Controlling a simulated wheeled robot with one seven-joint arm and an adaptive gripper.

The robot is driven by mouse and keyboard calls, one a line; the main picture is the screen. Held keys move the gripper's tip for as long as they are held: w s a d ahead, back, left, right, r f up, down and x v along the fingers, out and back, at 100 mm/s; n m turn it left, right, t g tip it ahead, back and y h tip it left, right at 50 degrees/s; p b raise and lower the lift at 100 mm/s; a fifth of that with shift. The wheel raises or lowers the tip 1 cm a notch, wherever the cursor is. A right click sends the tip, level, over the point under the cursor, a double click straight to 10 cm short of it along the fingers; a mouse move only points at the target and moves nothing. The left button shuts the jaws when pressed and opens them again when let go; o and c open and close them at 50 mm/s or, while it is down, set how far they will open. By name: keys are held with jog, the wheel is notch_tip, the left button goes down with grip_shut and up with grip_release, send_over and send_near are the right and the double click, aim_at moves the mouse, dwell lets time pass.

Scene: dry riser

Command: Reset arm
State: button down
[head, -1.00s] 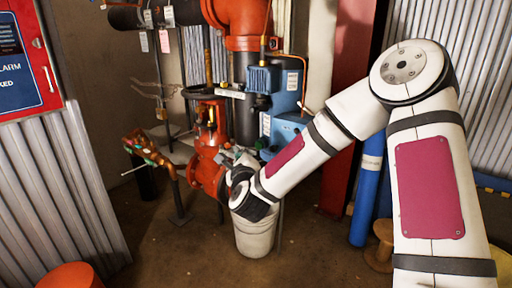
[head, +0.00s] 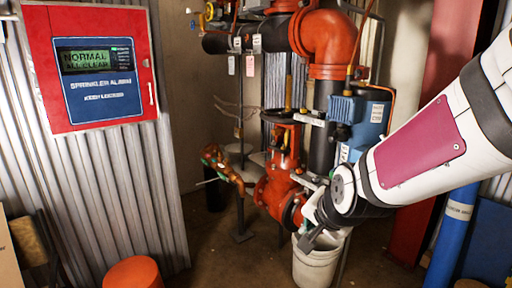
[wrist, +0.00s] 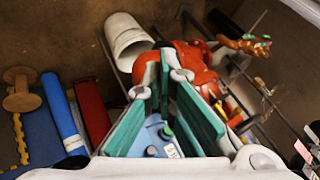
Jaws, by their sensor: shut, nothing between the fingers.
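My white arm with its magenta panel reaches in from the right in the head view. My gripper (head: 309,238) is at its end, pointing down above the white bucket (head: 318,265) and beside the red valve body (head: 272,190). In the wrist view my gripper (wrist: 166,72) shows green-padded fingers, shut with nothing held. Past the fingertips the wrist view shows the white bucket (wrist: 127,40) and red pipework (wrist: 190,60). The arm partly hides the blue pump unit (head: 362,122) in the head view.
A red sprinkler alarm panel (head: 100,65) reading "NORMAL ALL CLEAR" hangs on corrugated metal at left. An orange drum (head: 133,274) stands below it. A blue cylinder (head: 452,235) stands at right. Bare floor (head: 215,262) lies between the drum and the bucket.

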jog(key=s+d+r+n+g, duration=0.2)
jog(key=s+n, duration=0.1)
jog(key=s, duration=0.8)
jog(key=s+d+r+n+g+h, duration=0.1)
jog(key=s+d+n+g, duration=0.15)
jog(key=s, duration=0.85)
jog(key=s+d+r+n+g, duration=0.2)
jog(key=s+d+n+g, duration=0.1)
jog(key=s, duration=0.8)
notch_tip(320, 180, up, 24)
jog(key=t+p, duration=0.3)
jog(key=p, duration=2)
jog(key=shift+w+t, duration=0.2)
jog(key=shift+t, duration=0.15)
jog(key=shift+a, duration=0.1)
